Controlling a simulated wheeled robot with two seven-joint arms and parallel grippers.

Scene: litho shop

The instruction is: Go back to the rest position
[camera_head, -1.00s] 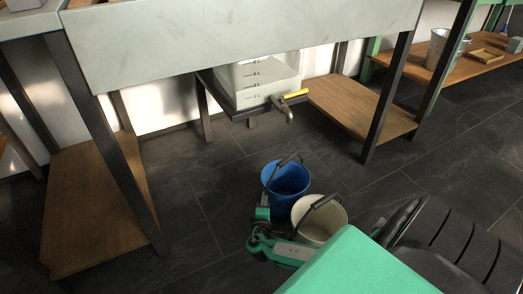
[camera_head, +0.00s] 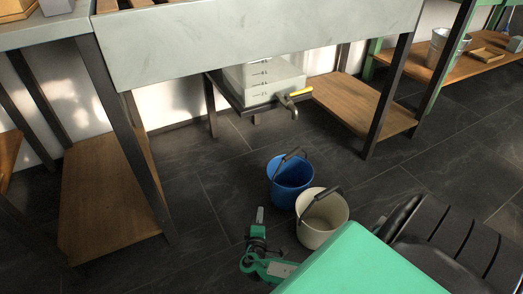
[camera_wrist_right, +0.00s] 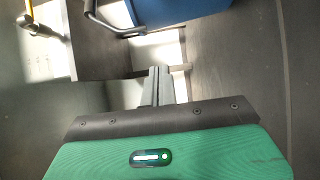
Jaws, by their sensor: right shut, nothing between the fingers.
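My right gripper (camera_head: 260,214) is in the lower middle of the head view, at the end of my green arm. Its fingers are together and empty, pointing away from me over the dark floor. It is left of the cream bucket (camera_head: 309,233) and below left of the blue bucket (camera_head: 292,184) in the picture, with a gap to both. In the right wrist view the closed fingers (camera_wrist_right: 160,76) are in the middle, and part of the blue bucket (camera_wrist_right: 170,10) with its handle shows at the top. My left gripper is not in view.
A green-framed rack (camera_head: 430,85) is at far right.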

